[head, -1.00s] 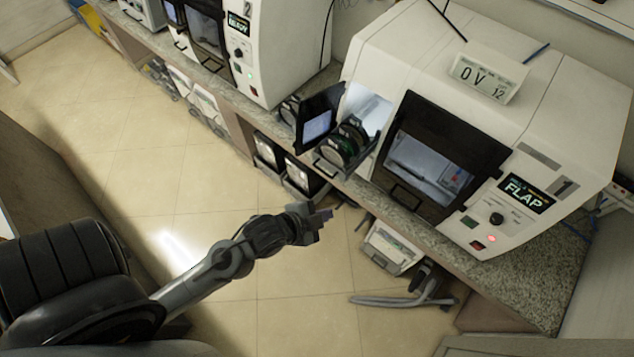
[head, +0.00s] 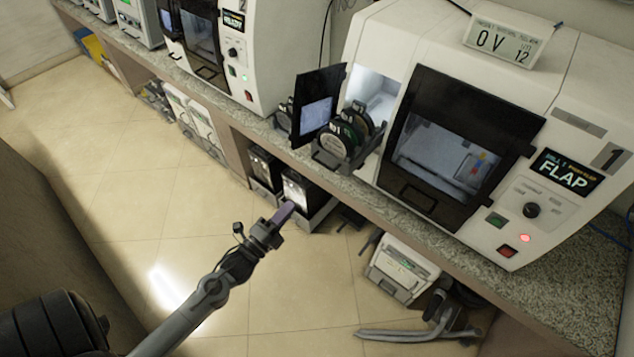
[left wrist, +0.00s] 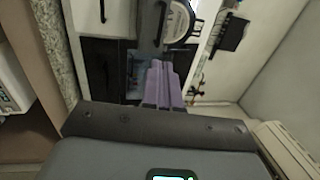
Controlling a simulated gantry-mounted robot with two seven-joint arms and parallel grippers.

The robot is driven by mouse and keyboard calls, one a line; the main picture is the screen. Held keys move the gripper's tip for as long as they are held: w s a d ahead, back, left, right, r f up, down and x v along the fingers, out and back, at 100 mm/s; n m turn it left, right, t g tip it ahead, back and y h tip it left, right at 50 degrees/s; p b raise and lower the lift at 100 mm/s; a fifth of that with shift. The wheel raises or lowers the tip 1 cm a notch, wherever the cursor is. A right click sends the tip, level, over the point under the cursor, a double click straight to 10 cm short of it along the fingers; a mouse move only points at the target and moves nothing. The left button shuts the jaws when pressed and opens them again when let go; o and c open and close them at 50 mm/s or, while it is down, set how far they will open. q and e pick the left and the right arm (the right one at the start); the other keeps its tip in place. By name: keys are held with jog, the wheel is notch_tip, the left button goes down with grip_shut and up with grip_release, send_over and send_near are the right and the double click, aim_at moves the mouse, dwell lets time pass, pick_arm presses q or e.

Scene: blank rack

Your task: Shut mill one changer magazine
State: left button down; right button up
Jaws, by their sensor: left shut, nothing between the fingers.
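Mill one (head: 565,95) is the white machine at the right, marked 1, with a display reading FLAP and a red light. Its changer magazine (head: 342,143) stands out of the open bay on the mill's left side, carrying dark round discs. A dark flap (head: 318,104) with a bluish pane stands open beside the bay. My left gripper (head: 286,209) is shut and empty, in front of the bench and below the magazine, apart from it. In the left wrist view its purple fingers (left wrist: 164,84) are together, with a disc (left wrist: 178,20) just beyond them. My right gripper is not in view.
A second mill (head: 270,50) stands further left on the granite bench (head: 395,205). Under the bench are dark boxes (head: 300,195) and a white device (head: 400,265).

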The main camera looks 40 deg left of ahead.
pick_arm(q)
jog(key=w+r+p, duration=0.1)
jog(key=w+r, duration=0.1)
jog(key=w, duration=1.1)
jog(key=shift+w+a+r+p, duration=0.25)
jog(key=shift+p, duration=0.15)
jog(key=shift+w, duration=0.1)
